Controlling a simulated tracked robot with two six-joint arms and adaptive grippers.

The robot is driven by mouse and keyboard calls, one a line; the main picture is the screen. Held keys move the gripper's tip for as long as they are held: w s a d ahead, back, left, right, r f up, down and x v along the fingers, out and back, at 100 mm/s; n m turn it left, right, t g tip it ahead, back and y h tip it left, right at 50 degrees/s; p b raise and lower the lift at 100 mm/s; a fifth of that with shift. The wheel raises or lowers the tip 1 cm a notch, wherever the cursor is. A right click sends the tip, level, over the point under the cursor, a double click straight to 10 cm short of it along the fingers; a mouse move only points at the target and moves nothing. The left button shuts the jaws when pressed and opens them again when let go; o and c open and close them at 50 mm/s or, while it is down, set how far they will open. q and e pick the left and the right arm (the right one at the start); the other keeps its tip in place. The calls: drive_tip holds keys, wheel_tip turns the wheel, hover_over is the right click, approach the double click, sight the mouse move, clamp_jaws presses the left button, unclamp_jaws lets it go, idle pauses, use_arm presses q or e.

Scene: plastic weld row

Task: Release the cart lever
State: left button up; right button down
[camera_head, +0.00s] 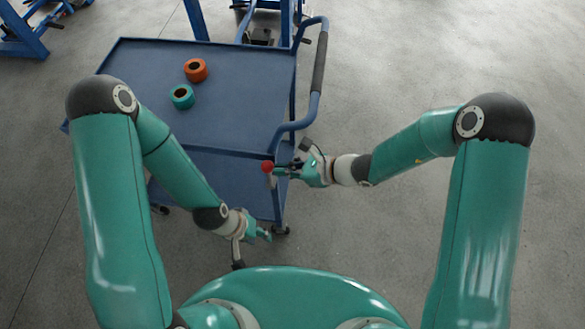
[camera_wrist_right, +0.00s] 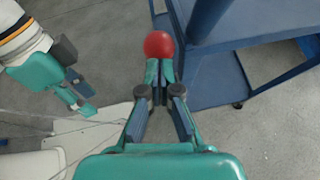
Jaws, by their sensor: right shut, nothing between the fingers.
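The cart lever ends in a red ball knob (camera_head: 267,167) at the near right corner of the blue cart (camera_head: 230,100). The knob also shows in the right wrist view (camera_wrist_right: 159,44), straight beyond the fingertips. The lever's shaft is mostly hidden. My right gripper (camera_head: 284,171) is shut and empty, its fingertips (camera_wrist_right: 159,72) close together right at the knob; I cannot tell whether they touch it. My left gripper (camera_head: 262,235) hangs low beside the cart's near right corner, apart from the knob. Its finger opening is unclear, also in the right wrist view (camera_wrist_right: 84,104).
Blue frames stand behind. The floor to the right is clear.

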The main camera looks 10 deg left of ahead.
drive_tip(key=d+f+b+v, duration=0.1)
drive_tip(key=v, duration=1.2)
drive_tip(key=shift+s+f, duration=0.25)
drive_tip(key=shift+f, duration=0.1)
drive_tip(key=shift+f, duration=0.1)
drive_tip(key=s+d+f+n+g+h, duration=0.2)
drive_tip(key=s+f+n+g, duration=0.15)
drive_tip(key=s+f, duration=0.35)
drive_tip(key=s+d+f+n+g+h, duration=0.1)
drive_tip(key=s+f+n+g+h, duration=0.2)
drive_tip(key=s+f+n, duration=0.5)
drive_tip(key=d+n+t+h, duration=0.1)
drive_tip(key=n, duration=0.1)
drive_tip(key=w+d+f+n+t+h, duration=0.1)
drive_tip(key=n+t, duration=0.1)
drive_tip(key=w+d+f+n+t, duration=0.1)
drive_tip(key=d+n+t, duration=0.1)
drive_tip(key=n, duration=0.1)
drive_tip(key=shift+w+d+f+h, duration=0.1)
drive_tip(key=shift+f+h, duration=0.15)
drive_tip(key=shift+h, duration=0.15)
